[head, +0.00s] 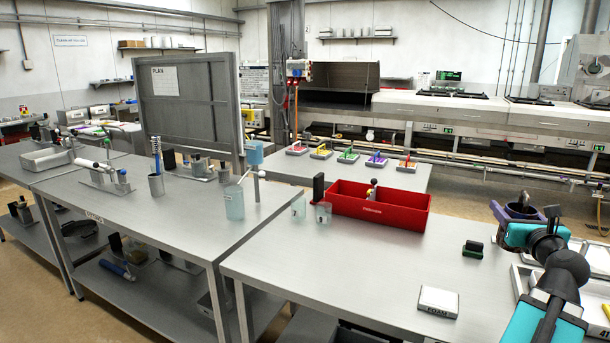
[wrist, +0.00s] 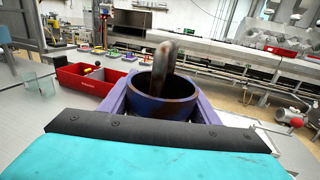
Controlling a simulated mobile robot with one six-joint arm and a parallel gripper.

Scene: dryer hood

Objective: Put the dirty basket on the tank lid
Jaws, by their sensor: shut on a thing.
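The dirty basket (wrist: 162,106) is a dark blue round pot with a brown, rusty-looking inside and a thick brown upright piece that looks like its handle. My gripper (wrist: 160,92) has purple fingers, one along each side of the basket, and is shut on it. In the head view the basket (head: 522,209) is at the right, held above the table level, with my gripper (head: 520,214) around it. The basket's underside is hidden. I cannot tell which thing in view is the tank lid.
A red bin (head: 380,208) stands on the near table with glass beakers (head: 298,208) beside it. A white foam block (head: 438,301) and a green-black block (head: 473,249) lie nearer. White trays (head: 591,256) are under my arm. Several coloured-handled pieces (head: 347,156) stand farther back.

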